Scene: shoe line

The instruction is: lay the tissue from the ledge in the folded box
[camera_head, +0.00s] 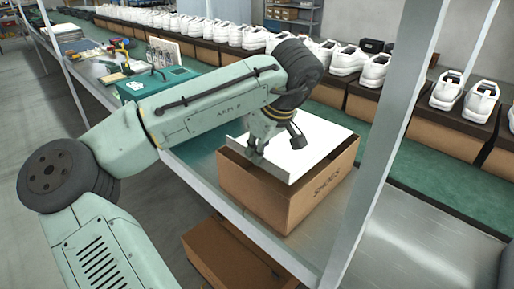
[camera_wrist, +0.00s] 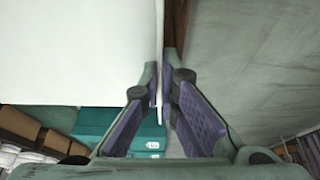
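The folded box (camera_head: 290,203) is an open brown carton marked SHOES, standing on the metal bench. The white tissue (camera_head: 312,145) is a flat sheet spread across the box's opening and hides its inside. I cannot tell whether it rests in the box or is held just above it. My gripper (camera_head: 262,155) is at the box's left rim, at the tissue's near-left edge. In the wrist view the fingertips of my gripper (camera_wrist: 160,78) are close together, with the tissue's thin edge (camera_wrist: 159,60) between them. The tissue fills the upper left there.
A green box (camera_head: 155,82) stands on the bench behind my arm, with tools beyond it. A metal post (camera_head: 385,145) rises right of the folded box. Another brown carton (camera_head: 232,257) sits below the bench edge. White shoes on boxes (camera_head: 345,60) line the back.

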